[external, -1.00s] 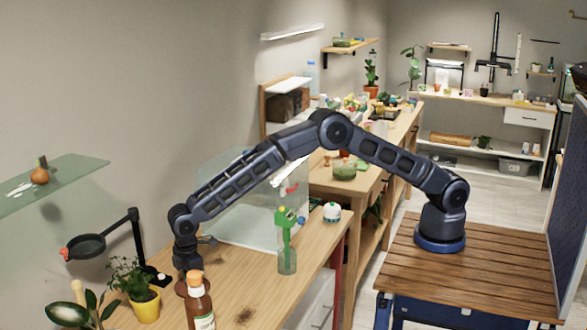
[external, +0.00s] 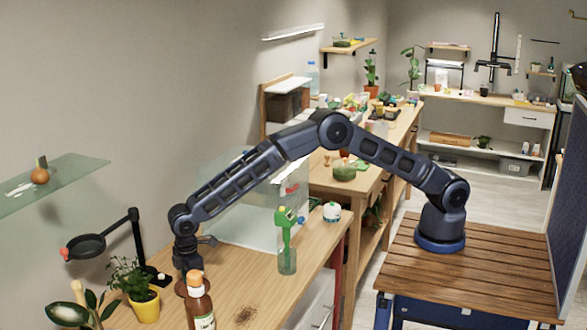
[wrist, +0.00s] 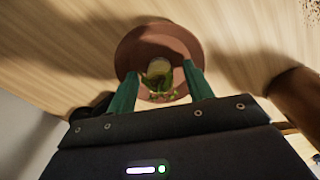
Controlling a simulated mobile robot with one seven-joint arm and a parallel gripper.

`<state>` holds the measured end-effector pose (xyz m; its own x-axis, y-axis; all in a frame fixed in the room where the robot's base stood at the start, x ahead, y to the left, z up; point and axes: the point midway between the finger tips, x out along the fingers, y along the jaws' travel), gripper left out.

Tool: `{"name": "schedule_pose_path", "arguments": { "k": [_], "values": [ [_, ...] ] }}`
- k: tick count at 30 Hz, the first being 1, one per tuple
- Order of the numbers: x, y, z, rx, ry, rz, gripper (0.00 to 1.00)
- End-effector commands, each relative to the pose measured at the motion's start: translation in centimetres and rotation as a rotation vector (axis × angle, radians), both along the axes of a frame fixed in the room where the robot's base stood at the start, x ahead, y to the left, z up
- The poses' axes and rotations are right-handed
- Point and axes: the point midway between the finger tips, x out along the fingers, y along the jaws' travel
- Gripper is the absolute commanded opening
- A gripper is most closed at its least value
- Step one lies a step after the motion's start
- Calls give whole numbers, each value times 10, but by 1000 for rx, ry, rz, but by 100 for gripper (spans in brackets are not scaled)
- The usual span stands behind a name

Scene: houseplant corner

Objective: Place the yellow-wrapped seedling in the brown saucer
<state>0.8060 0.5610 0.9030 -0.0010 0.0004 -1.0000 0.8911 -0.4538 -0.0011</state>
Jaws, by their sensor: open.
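The brown saucer (wrist: 133,45) is a round dish on the wooden table in the wrist view. The seedling (wrist: 159,70), with a pale yellowish wrap and green leaves, shows inside the saucer's outline, between my fingers. My gripper (wrist: 160,78) is open, its two teal fingers on either side of the seedling with visible gaps. In the external view my gripper (external: 190,277) points down at the table's near left part. Only a bit of the saucer's edge (external: 180,289) shows there, and the seedling is hidden by my gripper and the bottle.
A brown bottle (external: 199,305) stands close in front of my gripper. A plant in a yellow pot (external: 145,307) and a black stand with a round head (external: 86,246) are to the left. A green item in a glass (external: 287,255) stands to the right. The table between is mostly clear.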

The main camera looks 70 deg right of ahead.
Motion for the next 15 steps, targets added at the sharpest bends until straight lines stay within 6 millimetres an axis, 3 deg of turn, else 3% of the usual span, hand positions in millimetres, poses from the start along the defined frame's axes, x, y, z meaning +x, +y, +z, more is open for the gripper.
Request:
{"name": "schedule_pose_path", "arguments": {
  "k": [5, 15],
  "values": [
    [0, 0, 10, 1, -2, 0, 52],
    [0, 0, 50, 1, -2, 0, 52]
  ]
}}
